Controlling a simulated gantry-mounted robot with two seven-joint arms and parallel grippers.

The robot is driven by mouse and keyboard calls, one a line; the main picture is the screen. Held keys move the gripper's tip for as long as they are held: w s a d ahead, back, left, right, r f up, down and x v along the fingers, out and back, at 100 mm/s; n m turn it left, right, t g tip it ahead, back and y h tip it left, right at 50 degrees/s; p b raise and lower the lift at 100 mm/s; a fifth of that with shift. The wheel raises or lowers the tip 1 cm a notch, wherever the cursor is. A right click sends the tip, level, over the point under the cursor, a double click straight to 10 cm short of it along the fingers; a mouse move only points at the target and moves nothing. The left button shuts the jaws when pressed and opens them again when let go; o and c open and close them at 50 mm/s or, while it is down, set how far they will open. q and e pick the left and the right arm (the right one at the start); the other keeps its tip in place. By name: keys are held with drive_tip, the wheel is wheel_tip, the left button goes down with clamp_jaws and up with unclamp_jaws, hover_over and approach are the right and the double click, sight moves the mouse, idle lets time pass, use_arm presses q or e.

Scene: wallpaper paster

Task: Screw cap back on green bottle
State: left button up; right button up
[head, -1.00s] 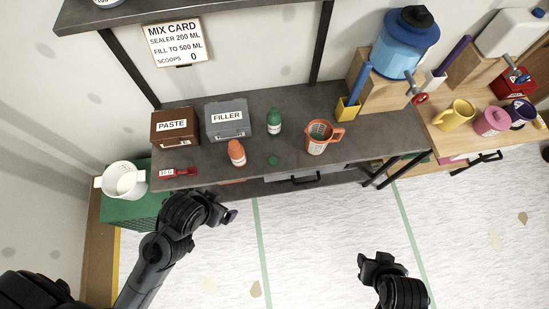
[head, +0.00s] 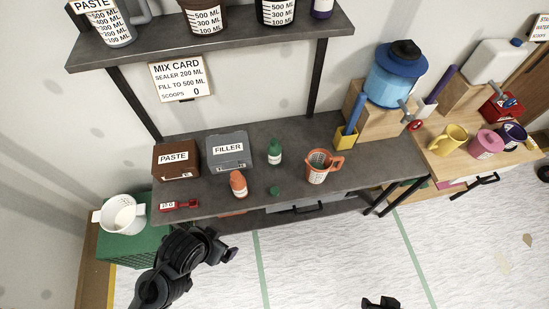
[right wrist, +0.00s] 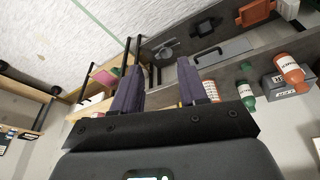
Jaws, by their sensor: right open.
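The green bottle (head: 274,152) stands upright on the grey workbench, to the right of the FILLER box. A small green cap (head: 275,191) lies apart from it, near the bench's front edge. The green bottle also shows in the right wrist view (right wrist: 246,97). My left gripper (head: 230,254) is in front of the bench and below its edge in the picture; its jaw opening is not clear. My right gripper (head: 380,302) is at the bottom of the head view, away from the bench. In the right wrist view its two purple fingers (right wrist: 158,85) are apart with nothing between them.
An orange bottle (head: 238,184) stands left of the cap, and an orange measuring jug (head: 320,166) stands to the right. The PASTE box (head: 175,160), FILLER box (head: 229,151) and a red tool (head: 179,205) are on the left. A shelf (head: 215,40) hangs above.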

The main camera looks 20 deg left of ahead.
drive_tip(key=shift+a, duration=0.15)
drive_tip(key=shift+o, duration=0.3)
drive_tip(key=o, duration=0.5)
drive_tip(key=shift+w+r, duration=0.1)
